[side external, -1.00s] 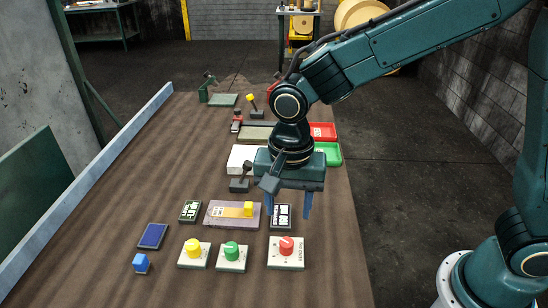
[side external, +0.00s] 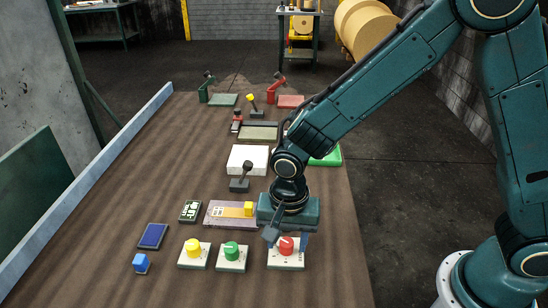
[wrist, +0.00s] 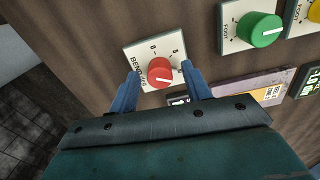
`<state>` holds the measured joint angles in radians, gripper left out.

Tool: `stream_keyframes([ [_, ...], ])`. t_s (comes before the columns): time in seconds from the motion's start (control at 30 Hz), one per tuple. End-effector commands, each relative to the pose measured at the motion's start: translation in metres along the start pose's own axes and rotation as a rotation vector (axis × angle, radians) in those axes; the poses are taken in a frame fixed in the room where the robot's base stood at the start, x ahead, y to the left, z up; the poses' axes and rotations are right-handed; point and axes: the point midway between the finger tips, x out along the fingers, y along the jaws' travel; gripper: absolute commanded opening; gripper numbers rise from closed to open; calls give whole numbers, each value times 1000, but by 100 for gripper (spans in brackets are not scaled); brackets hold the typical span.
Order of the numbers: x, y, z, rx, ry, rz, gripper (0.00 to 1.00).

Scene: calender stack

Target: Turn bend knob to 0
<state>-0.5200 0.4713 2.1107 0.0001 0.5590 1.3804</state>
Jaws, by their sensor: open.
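The red bend knob (side external: 286,245) sits on a white square plate (side external: 285,261) at the front right of the bench. In the wrist view, the red knob (wrist: 160,71) carries a white pointer line toward the right of the picture. Its plate (wrist: 139,53) shows lettering starting "BEND" and the marks 0 and 5. My gripper (wrist: 161,71) is open, its two blue fingers on either side of the knob, with visible gaps. In the side view my gripper (side external: 289,238) is low, just over the plate's back part; whether it touches the knob is unclear.
Behind are a slider panel with a yellow handle (side external: 249,208), a dark display (side external: 190,211) and a lever (side external: 240,184).

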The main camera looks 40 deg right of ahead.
Motion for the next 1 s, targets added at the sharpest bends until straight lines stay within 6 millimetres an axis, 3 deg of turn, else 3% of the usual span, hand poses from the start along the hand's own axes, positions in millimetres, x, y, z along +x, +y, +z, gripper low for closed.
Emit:
stream_keyframes([
  [0.13, 0, 0, 0, 0, 0, 0, 48],
  [0.37, 0, 0, 0, 0, 0, 0, 4],
  [0.73, -1, 0, 0, -34, 0, 0, 4],
  [1.0, -1, 0, 0, -161, 0, 0, 4],
])
